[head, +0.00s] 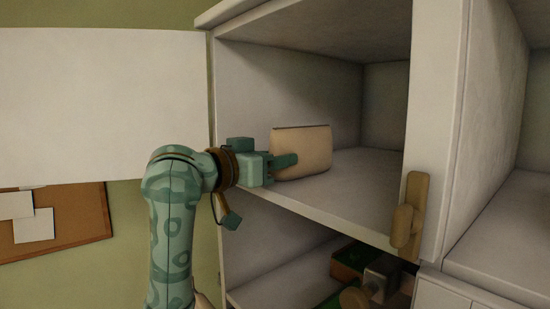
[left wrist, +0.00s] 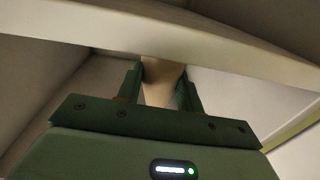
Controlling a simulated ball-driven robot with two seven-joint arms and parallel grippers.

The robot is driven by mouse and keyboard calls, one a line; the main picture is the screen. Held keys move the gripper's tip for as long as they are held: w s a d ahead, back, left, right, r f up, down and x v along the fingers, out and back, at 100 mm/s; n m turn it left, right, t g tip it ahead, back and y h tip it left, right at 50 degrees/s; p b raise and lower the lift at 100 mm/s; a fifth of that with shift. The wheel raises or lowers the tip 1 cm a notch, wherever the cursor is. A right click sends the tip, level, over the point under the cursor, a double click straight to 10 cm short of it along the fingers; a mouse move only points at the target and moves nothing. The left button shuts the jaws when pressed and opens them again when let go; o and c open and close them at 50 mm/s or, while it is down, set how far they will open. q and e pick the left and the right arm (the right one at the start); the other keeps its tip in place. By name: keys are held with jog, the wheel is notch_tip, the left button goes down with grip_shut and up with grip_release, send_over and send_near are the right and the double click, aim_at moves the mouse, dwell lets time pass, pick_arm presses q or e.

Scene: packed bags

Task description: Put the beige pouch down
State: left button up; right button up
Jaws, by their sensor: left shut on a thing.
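The beige pouch (head: 303,150) is upright inside the upper compartment of the white cabinet, at the left side of its shelf (head: 366,190). I cannot tell whether its bottom touches the shelf. My left gripper (head: 284,161) reaches in from the left and is shut on the pouch, with one finger across its near face. My right gripper is not clearly in view.
The cabinet door (head: 100,105) stands open at the left. A tan handle (head: 409,216) is at the shelf's right front edge. A lower compartment holds a green and brown thing (head: 352,262), partly hidden. The upper shelf is bare right of the pouch. A corkboard (head: 62,222) hangs on the wall.

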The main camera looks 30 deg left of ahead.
pick_arm(q)
jog(key=o, duration=1.1)
jog(key=shift+c, duration=0.2)
jog(key=shift+r, duration=0.1)
jog(key=b+v, duration=0.2)
jog(key=v, duration=1)
